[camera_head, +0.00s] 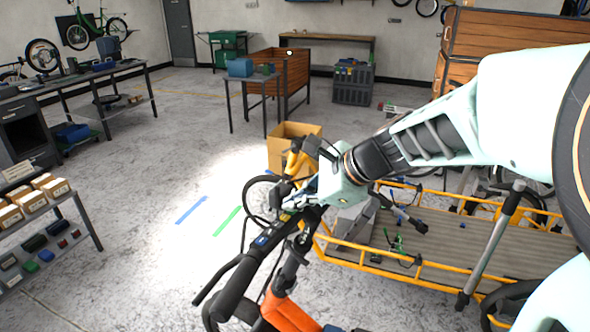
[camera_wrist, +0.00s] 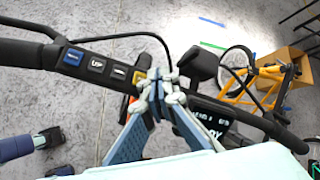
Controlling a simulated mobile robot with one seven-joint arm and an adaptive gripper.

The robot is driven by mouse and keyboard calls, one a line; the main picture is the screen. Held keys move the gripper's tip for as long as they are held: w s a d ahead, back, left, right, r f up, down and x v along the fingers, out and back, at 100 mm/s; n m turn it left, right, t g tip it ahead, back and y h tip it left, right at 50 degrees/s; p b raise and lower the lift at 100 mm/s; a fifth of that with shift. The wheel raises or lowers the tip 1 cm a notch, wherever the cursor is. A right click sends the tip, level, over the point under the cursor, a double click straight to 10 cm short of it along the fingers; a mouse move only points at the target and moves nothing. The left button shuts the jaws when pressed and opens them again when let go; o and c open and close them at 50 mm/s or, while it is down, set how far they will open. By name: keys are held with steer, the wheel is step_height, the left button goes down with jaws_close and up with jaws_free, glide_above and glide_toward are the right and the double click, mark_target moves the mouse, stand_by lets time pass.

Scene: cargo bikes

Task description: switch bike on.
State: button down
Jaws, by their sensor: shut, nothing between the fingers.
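The cargo bike's black handlebar (camera_head: 240,281) is in the lower middle of the head view and crosses the wrist view (camera_wrist: 35,53). A row of buttons sits on it: a blue button (camera_wrist: 73,57), a button marked UP (camera_wrist: 96,65) and another dark button (camera_wrist: 118,73). A dark display (camera_wrist: 210,122) with white lettering is partly hidden behind my fingers. My gripper (camera_wrist: 155,77) is shut and empty, its fingertips over the bar to the right of the buttons. Whether they touch it, I cannot tell. In the head view my gripper (camera_head: 292,205) is above the handlebar.
The bike's yellow-railed cargo bed (camera_head: 480,240) lies to the right under my arm. A cardboard box (camera_head: 281,150) stands behind the handlebar. A shelf with small boxes (camera_head: 40,200) is at the left. The floor between is clear, with blue and green tape strips.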

mark_target(296, 215)
steer(key=shift+r, duration=0.1)
step_height(296, 215, up, 6)
steer(key=p, duration=0.5)
steer(key=shift+w, duration=0.15)
steer(key=shift+d, duration=0.15)
